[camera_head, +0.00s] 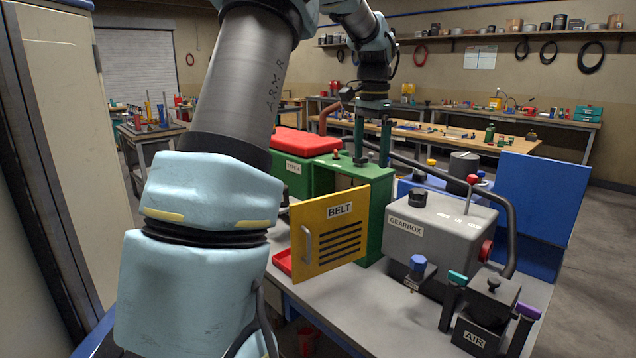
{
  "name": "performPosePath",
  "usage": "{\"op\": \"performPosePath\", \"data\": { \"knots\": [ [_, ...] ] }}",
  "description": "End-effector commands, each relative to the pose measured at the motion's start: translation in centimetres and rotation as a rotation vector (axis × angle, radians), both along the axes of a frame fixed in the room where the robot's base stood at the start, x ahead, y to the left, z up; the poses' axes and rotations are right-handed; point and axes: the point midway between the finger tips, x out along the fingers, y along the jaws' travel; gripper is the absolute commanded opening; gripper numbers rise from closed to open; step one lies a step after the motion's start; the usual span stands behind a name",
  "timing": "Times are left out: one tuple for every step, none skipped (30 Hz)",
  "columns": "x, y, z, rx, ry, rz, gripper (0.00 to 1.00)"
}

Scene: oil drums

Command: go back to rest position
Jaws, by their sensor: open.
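My arm rises from the lower left, crosses the top of the view and comes down near the middle. My gripper (372,160) points down, with its two dark fingers apart and nothing seen between them. In the picture, its fingertips overlap the top of the green housing (376,192). I cannot tell whether they touch it. The housing's yellow door, labelled BELT (330,230), stands swung open at its front.
A grey GEARBOX unit (430,235) with a curved pipe and a dark AIR box (480,335) stand right of the housing on the bench (370,315). A red-lidded box (305,143) is left of it. A tall cabinet (65,130) stands close on the left.

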Motion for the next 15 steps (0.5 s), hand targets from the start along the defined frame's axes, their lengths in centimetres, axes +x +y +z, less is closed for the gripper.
{"op": "performPosePath", "data": {
  "knots": [
    [-0.3,0.6,-0.5,0.001,0.0,0.022,0.95],
    [-0.5,0.9,-0.7,0.0,-0.003,0.035,0.95],
    [-0.8,1.4,-1.1,-0.001,-0.004,0.057,0.95],
    [-1.0,1.8,-1.5,-0.002,-0.007,0.074,0.95],
    [-1.3,2.3,-1.8,-0.002,-0.008,0.092,0.95],
    [-1.7,2.9,-2.3,-0.004,-0.012,0.118,0.95],
    [-2.0,3.4,-2.7,-0.005,-0.014,0.138,0.95],
    [-2.4,3.9,-3.1,-0.007,-0.017,0.161,0.95],
    [-2.9,4.6,-3.7,-0.008,-0.02,0.192,0.95],
    [-3.4,5.3,-4.2,-0.01,-0.024,0.219,0.95],
    [-3.9,6.0,-4.7,-0.012,-0.027,0.247,0.95],
    [-4.7,6.9,-5.5,-0.015,-0.032,0.29,0.95],
    [-5.5,7.8,-6.1,-0.017,-0.036,0.326,0.95],
    [-6.3,8.7,-6.8,-0.02,-0.04,0.365,0.95],
    [-7.6,10.0,-7.8,-0.026,-0.047,0.425,0.95]
  ]
}}
